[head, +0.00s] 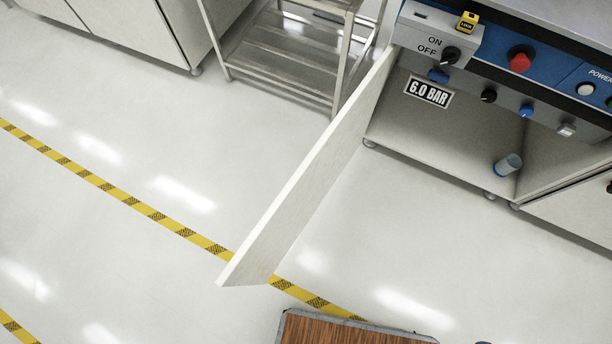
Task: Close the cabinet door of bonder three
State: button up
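One cabinet door (310,180) stands wide open, swung out from the left side of a bonder's base into the aisle. It is a flat, pale panel seen from above, its free end reaching over the yellow floor tape. The open cabinet (420,140) behind it shows a pale shelf floor with a small grey-blue cylinder (508,165) lying or standing at its right. The bonder's control panel (520,88) is blue and grey, with an ON/OFF knob, a red button and a "6.0 BAR" label. No bonder number can be read. My gripper is not in view.
A metal shelf rack (290,50) stands left of the open door. Another pale cabinet (125,25) is at the upper left. Yellow-black tape (150,212) crosses the floor. A brown wood-topped surface (345,330) is at the bottom. The floor left of the door is clear.

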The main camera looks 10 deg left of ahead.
aim_at(262, 251)
jog(key=k+j, duration=0.1)
jog(key=j, duration=0.2)
jog(key=k+j+z, duration=0.15)
jog(key=j, duration=0.2)
jog(key=k+j, duration=0.1)
jog(key=j, duration=0.2)
jog(key=k+j+z, duration=0.15)
jog(key=j, duration=0.2)
jog(key=i+j, duration=0.15)
jog(key=j, duration=0.15)
jog(key=i+j+z, duration=0.1)
jog(key=j, duration=0.25)
jog(key=i+j, duration=0.1)
jog(key=j, duration=0.2)
jog(key=k+j+u, duration=0.2)
jog(key=j, duration=0.45)
jog(key=j+u, duration=0.2)
jog(key=j, duration=0.45)
jog(key=i, duration=0.05)
